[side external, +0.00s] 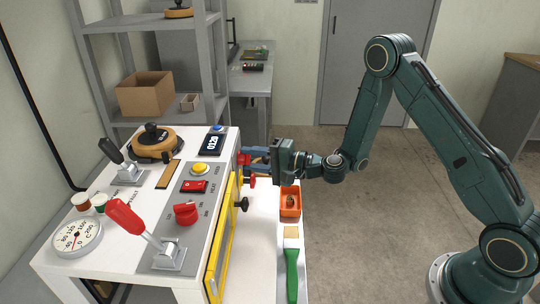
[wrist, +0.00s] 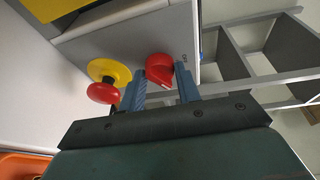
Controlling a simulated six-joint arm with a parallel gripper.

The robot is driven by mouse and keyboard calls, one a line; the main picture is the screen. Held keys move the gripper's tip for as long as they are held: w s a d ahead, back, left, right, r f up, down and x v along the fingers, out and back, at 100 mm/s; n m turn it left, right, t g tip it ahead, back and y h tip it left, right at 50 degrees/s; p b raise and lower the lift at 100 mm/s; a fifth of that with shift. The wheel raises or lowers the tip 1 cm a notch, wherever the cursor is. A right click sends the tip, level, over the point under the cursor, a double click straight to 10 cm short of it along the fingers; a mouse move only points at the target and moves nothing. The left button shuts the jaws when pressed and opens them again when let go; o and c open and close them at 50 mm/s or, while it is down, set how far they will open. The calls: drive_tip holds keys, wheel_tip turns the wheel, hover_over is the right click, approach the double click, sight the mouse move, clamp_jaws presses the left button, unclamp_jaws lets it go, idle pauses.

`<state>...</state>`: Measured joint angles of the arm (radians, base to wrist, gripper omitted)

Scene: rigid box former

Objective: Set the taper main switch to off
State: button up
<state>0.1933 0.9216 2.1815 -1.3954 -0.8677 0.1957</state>
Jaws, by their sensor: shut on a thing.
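A red rotary knob (wrist: 160,68), which looks like the main switch, is on the light end face of the machine. My gripper (wrist: 160,84) has its blue fingers on either side of this knob and is shut on it. In the side external view my gripper (side external: 257,160) reaches the machine's right end from the right, and the red knob (side external: 243,158) shows only partly behind the fingers. The wrist view shows a pale mark on the knob.
A red mushroom button (wrist: 103,92) on a yellow disc (wrist: 108,70) sits close beside the left finger. A yellow-framed door (side external: 222,240) with a black knob is nearer the camera. An orange bin (side external: 290,212) and a green-handled brush (side external: 292,270) lie on the ledge below.

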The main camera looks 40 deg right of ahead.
idle(0.3)
drive_tip(key=o, duration=1)
drive_tip(key=shift+r, duration=0.1)
drive_tip(key=shift+r, duration=0.65)
drive_tip(key=o, duration=0.6)
wheel_tip(320, 180, up, 7)
drive_tip(key=shift+w+r, duration=0.1)
drive_tip(key=shift+w, duration=0.05)
drive_tip(key=shift+r, duration=0.35)
wheel_tip(320, 180, up, 4)
drive_tip(key=shift+f, duration=0.1)
drive_tip(key=c, duration=0.6)
drive_tip(key=shift+r, duration=3.4)
